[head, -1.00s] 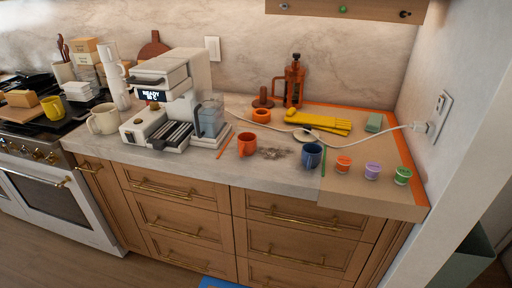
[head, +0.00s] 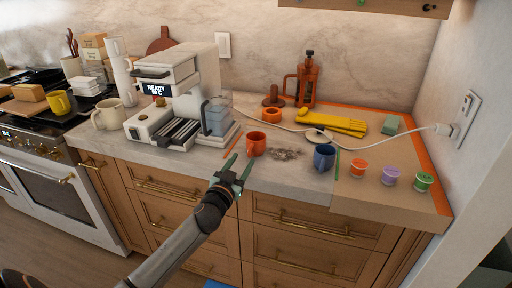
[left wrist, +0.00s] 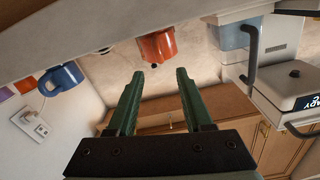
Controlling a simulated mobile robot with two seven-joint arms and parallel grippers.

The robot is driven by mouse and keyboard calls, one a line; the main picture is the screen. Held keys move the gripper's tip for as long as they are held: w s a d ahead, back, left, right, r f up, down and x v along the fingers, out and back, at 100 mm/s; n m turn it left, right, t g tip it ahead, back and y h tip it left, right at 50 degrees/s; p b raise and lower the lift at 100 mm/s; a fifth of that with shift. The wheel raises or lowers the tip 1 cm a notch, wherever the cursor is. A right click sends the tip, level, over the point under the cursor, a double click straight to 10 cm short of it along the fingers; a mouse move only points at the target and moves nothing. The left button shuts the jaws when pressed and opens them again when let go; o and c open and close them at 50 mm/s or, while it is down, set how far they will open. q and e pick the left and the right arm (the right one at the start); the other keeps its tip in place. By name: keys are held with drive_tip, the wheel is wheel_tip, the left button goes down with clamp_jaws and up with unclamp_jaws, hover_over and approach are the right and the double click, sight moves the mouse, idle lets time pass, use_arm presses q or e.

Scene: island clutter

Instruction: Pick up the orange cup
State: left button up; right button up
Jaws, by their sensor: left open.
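The orange cup (head: 256,143) stands upright near the front edge of the counter, between the coffee machine and a blue mug (head: 324,157). My left gripper (head: 238,169) is open and empty, in front of the counter edge, a little left of and nearer than the cup. In the left wrist view, which is upside down, the orange cup (left wrist: 157,46) is beyond the open green fingers (left wrist: 157,88), apart from them. The blue mug (left wrist: 62,78) is to its left there. My right gripper is not in view.
The coffee machine (head: 178,90) stands left of the cup. Small tubs, including an orange one (head: 358,169), stand at the right.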

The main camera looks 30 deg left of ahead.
sight(249, 150)
use_arm(q)
drive_tip(key=shift+x, duration=2.85)
drive_tip(key=shift+r, duration=0.1)
drive_tip(key=shift+s, duration=0.1)
clamp_jaws()
